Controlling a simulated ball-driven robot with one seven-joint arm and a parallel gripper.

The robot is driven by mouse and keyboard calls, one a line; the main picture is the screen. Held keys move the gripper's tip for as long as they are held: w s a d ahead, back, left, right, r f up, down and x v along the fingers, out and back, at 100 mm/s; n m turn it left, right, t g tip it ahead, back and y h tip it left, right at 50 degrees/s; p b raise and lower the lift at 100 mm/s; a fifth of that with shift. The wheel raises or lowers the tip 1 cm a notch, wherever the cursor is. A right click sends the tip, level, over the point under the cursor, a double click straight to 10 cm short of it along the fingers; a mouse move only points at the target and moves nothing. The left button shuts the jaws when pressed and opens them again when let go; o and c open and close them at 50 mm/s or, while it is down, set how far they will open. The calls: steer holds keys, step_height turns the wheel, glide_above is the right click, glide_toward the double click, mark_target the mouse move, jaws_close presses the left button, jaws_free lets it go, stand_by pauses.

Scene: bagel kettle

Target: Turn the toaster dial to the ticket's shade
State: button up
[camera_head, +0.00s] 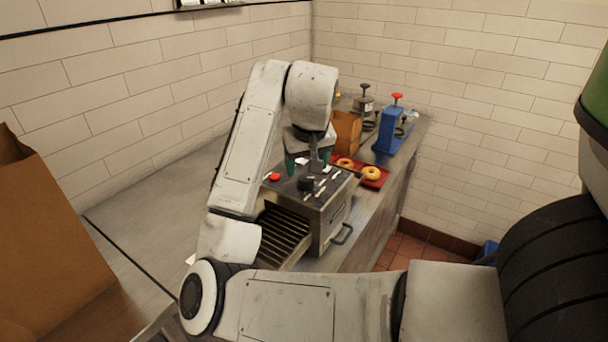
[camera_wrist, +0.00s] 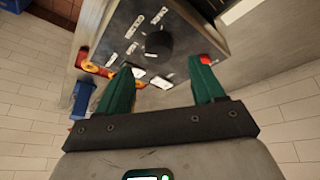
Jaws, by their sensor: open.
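The toaster (camera_head: 335,215) is a grey metal box with a dark top and slatted front tray. Its black round dial (camera_head: 305,184) stands among white marks too small to read. The dial also shows in the wrist view (camera_wrist: 159,43), beyond the fingertips. My gripper (camera_head: 308,166) hangs above the toaster top. In the wrist view my gripper (camera_wrist: 161,67) has its green fingers apart, with nothing between them. The fingertips look apart from the dial. White papers (camera_head: 207,3) on the wall are cut off at the top; I cannot tell whether one is the ticket.
A red button (camera_head: 275,177) sits on the toaster top. A red tray (camera_head: 377,181) with bagels (camera_head: 371,173), a brown wooden box (camera_head: 347,132) and a blue device (camera_head: 393,132) stand behind. A brown paper bag (camera_head: 50,240) is at left.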

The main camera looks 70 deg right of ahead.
mark_target(305, 178)
steer(key=shift+x, duration=2.6)
steer(key=shift+c, duration=0.4)
steer(key=c, duration=1)
steer(key=shift+o, duration=0.2)
steer(key=shift+p, duration=0.3)
steer(key=shift+w+m+g+p, duration=0.1)
steer(key=shift+m+g+p, duration=0.7)
steer(key=shift+m, duration=2.1)
steer(key=shift+g+b, duration=0.35)
steer(key=shift+g, duration=0.05)
